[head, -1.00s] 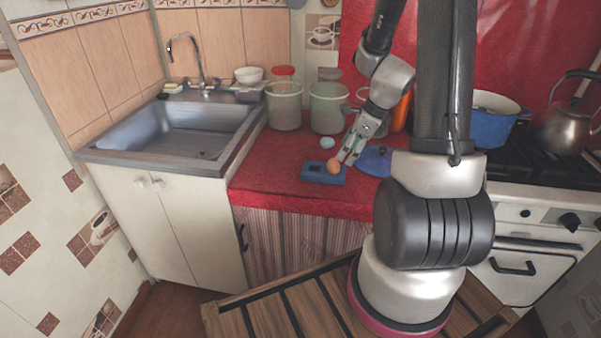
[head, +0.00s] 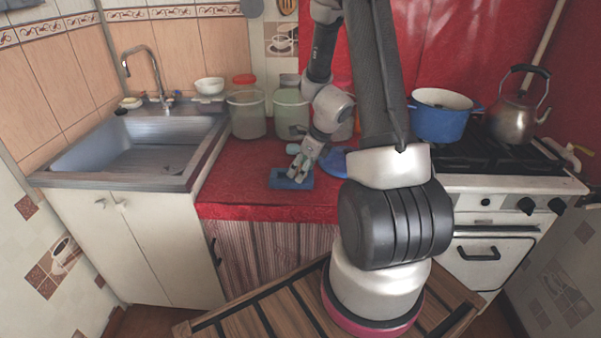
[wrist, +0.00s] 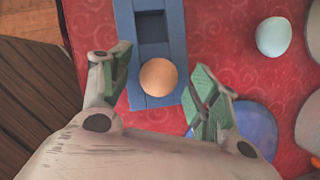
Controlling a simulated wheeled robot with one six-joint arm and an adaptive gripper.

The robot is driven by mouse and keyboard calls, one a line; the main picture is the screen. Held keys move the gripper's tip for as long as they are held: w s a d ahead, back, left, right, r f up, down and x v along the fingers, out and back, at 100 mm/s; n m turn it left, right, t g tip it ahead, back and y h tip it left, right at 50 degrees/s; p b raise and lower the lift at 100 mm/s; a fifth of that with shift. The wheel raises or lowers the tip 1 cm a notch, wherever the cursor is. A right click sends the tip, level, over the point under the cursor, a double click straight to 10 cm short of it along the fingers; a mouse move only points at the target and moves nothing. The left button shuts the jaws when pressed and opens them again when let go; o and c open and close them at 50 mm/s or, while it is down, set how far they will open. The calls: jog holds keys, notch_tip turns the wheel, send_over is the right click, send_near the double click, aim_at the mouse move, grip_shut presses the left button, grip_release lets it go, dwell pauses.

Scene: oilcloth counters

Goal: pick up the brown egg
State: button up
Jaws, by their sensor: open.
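The brown egg (wrist: 158,77) sits at the near end of a blue holder (wrist: 124,20) in the wrist view. My gripper (wrist: 162,70) is open, with one green-padded finger on each side of the egg; I see gaps between the pads and the egg. In the head view my gripper (head: 297,172) is over the blue holder (head: 304,184) on the red counter, and the brown egg is hidden or too small to make out there.
A pale blue egg (wrist: 273,37) lies on the red cloth to the right, also visible in the head view (head: 293,148). A round blue lid (wrist: 258,128) lies close by the right finger. Clear jars (head: 246,115) stand behind; the sink (head: 140,150) is left, the stove right.

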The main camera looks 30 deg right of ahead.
jog(key=shift+c, duration=0.3)
jog(key=c, duration=0.7)
jog(key=shift+o, duration=0.2)
jog(key=r, duration=1)
jog(key=shift+d+r, duration=0.1)
jog(key=shift+d, duration=0.25)
jog(key=s+d+r, duration=0.3)
jog(key=d+r, duration=0.1)
jog(key=d, duration=1)
jog(key=s+d+r, duration=0.3)
jog(key=d+r, duration=0.2)
jog(key=d, duration=1)
jog(key=s+d+r, duration=0.4)
jog(key=d, duration=1)
jog(key=shift+d+r, duration=0.4)
